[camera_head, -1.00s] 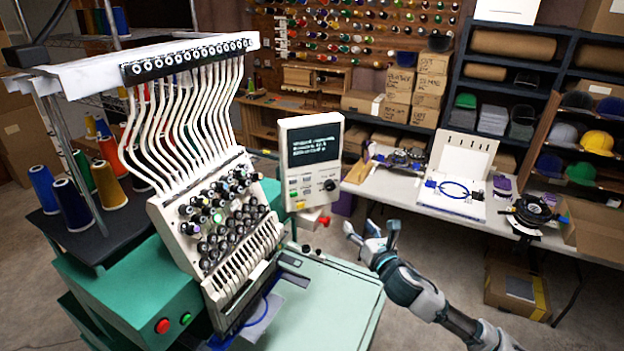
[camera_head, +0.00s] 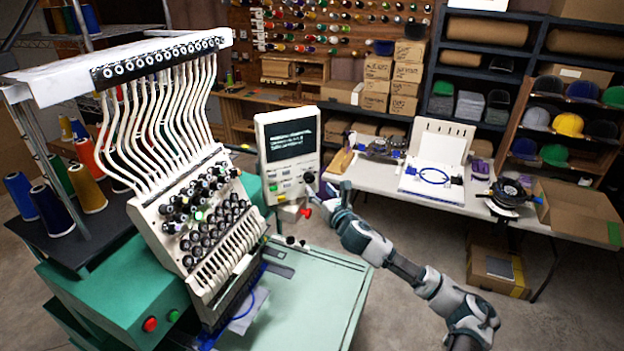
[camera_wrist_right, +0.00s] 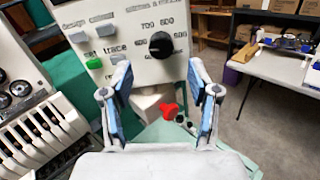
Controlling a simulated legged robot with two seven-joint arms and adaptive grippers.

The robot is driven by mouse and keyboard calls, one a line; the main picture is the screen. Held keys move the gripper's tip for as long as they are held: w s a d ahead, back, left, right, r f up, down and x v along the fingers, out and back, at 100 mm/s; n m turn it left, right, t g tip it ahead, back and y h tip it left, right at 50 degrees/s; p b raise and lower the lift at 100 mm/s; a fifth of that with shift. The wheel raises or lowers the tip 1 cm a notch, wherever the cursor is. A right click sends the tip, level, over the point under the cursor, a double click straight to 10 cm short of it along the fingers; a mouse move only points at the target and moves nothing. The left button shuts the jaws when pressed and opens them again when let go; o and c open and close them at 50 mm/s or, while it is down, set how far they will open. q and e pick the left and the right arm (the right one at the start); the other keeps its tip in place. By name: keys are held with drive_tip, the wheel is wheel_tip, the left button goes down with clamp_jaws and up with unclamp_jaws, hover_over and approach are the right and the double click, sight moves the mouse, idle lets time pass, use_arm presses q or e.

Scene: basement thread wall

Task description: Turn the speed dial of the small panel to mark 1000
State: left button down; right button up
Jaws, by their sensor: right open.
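The small panel (camera_head: 289,144) is a pale upright box with a dark screen, beside the embroidery machine. Its speed dial (camera_head: 309,177) is a black round knob at the panel's lower right. In the right wrist view the dial (camera_wrist_right: 161,45) is at upper centre, with printed numbers such as 700 beside it. Its pointer and the 1000 mark cannot be made out. My right gripper (camera_head: 326,194) is just in front of the panel's lower right. In the wrist view its two fingers (camera_wrist_right: 161,88) are spread and empty, below the dial and apart from it. My left gripper is not in view.
A red knob (camera_wrist_right: 170,110) sits below the panel, between my fingers in the wrist view. Green and grey buttons (camera_wrist_right: 94,63) are left of the dial. The embroidery machine (camera_head: 205,225) stands left. A white table (camera_head: 390,178) with hoops is behind right.

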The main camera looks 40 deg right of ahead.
sight(311, 180)
drive_tip(key=x, duration=0.2)
drive_tip(key=p+x, duration=0.1)
drive_tip(key=x, duration=0.2)
drive_tip(key=shift+w+d+f, duration=0.1)
drive_tip(key=shift+w+d, duration=0.15)
drive_tip(key=shift+d, duration=0.1)
drive_tip(key=shift+w, duration=0.35)
drive_tip(key=shift+a, duration=0.1)
drive_tip(key=shift+a, duration=0.1)
drive_tip(key=shift+c, duration=0.3)
drive_tip(key=c, duration=1.1)
